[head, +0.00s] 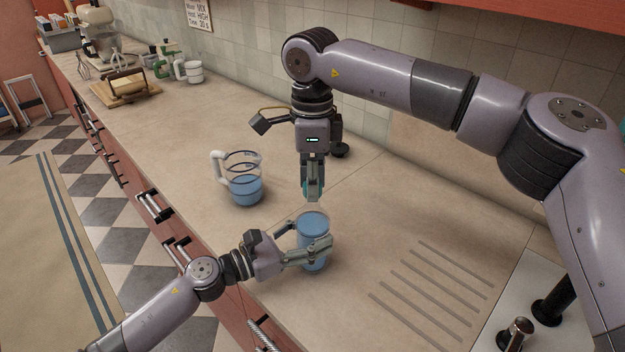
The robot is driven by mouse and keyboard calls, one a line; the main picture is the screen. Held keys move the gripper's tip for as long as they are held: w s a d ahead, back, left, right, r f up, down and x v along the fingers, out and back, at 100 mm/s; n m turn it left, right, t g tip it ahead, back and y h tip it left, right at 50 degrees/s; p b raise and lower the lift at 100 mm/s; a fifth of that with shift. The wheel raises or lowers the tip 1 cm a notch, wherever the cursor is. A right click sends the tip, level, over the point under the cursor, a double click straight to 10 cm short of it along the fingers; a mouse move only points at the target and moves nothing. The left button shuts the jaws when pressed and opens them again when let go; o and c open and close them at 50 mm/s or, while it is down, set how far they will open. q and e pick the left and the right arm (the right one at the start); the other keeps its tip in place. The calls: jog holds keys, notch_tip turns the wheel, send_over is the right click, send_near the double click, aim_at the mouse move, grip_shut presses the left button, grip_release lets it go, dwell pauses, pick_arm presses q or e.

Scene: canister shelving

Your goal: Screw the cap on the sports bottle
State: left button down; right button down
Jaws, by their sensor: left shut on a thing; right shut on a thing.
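The sports bottle (313,226) is clear with blue contents and stands upright on the counter in the middle of the head view. My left gripper (318,250) comes in from the left and is shut around the bottle's body. My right gripper (313,193) points straight down just above the bottle's mouth. It is shut on a small teal piece (305,187), which seems to be the cap and is mostly hidden by the fingers. I cannot tell whether the cap touches the bottle.
A clear jug (246,188) with blue liquid and a white handle stands left of the bottle. Drain grooves (430,295) and a sink with a tap (515,335) are at right. A wooden board (125,88), mugs (190,71) and a mixer (98,25) stand far back.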

jog(key=m, duration=0.9)
jog(key=shift+m, duration=0.4)
jog(key=m, duration=0.3)
jog(key=shift+m, duration=0.4)
jog(key=m, duration=0.5)
jog(key=shift+m, duration=0.4)
jog(key=m, duration=0.5)
jog(key=shift+f, duration=0.1)
jog(key=c, duration=1.3)
grip_release()
